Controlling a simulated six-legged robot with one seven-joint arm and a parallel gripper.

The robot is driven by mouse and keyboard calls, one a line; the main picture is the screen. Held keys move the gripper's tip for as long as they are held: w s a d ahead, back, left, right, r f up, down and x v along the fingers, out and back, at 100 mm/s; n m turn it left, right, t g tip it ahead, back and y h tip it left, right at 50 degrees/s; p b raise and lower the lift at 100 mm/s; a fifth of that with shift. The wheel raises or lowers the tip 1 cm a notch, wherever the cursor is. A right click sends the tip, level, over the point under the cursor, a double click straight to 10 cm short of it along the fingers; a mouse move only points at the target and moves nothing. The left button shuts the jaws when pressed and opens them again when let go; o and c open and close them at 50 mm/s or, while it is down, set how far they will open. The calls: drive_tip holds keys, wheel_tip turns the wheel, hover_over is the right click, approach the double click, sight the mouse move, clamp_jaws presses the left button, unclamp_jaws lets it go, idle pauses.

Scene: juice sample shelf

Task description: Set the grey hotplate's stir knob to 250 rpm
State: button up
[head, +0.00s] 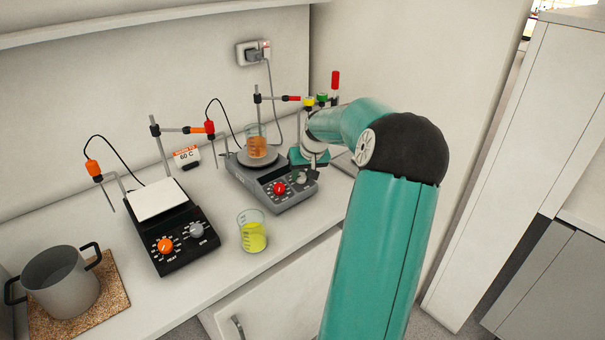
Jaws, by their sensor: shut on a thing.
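The grey hotplate (285,203) stands on the counter near the middle of the head view. Its front panel has a red knob (279,188) on the left and a grey stir knob (301,178) on the right. My gripper (308,173) is at the right end of this panel, reaching over from the right, and is shut on the stir knob. The fingertips are small and partly hidden, and the knob's dial marks are too small to read. A beaker with orange liquid (257,146) stands on the hotplate's round top.
A black hotplate (185,247) with a white top stands to the left. A beaker of yellow liquid (253,237) stands near the counter's front edge. A grey pot (62,285) sits on a cork mat at far left. Capped tubes (335,85) stand behind my arm.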

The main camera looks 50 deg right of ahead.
drive_tip(key=shift+m, duration=1.8)
drive_tip(key=o, duration=1)
drive_tip(key=shift+c, duration=0.2)
drive_tip(key=v, duration=1.4)
drive_tip(key=shift+w, duration=0.2)
drive_tip(key=shift+a, duration=0.1)
